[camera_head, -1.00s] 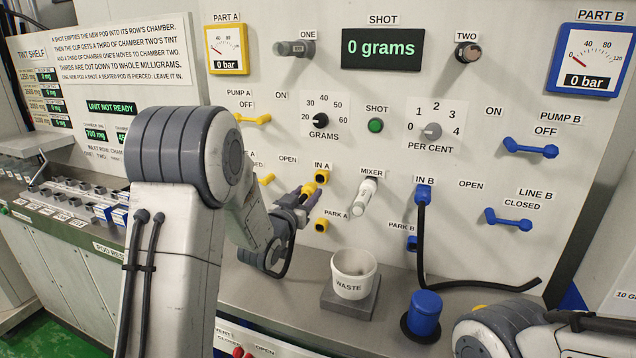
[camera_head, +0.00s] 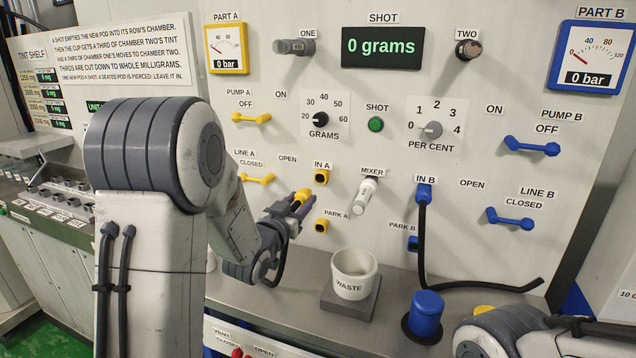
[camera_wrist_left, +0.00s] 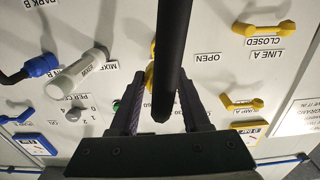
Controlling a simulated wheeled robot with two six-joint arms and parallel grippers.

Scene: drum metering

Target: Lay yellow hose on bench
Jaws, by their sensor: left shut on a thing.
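My left gripper (camera_head: 296,204) is shut on the yellow hose, in front of the panel, below and left of the IN A port (camera_head: 321,177). The hose's yellow end (camera_head: 302,195) shows at the fingertips in the head view. In the left wrist view the black hose body (camera_wrist_left: 173,55) crosses close to the camera, between the two fingers (camera_wrist_left: 160,105). A black loop (camera_head: 277,262) hangs beneath the gripper. The grey bench (camera_head: 285,298) lies below, under the panel. My right gripper is out of view; only part of its arm shows at lower right.
The white WASTE cup (camera_head: 354,270) stands on a grey block right of the left gripper. A blue drum (camera_head: 425,310) stands further right. A black hose (camera_head: 422,245) from the blue IN B plug (camera_head: 423,193) trails onto the bench. The white mixer nozzle (camera_head: 364,195) juts from the panel.

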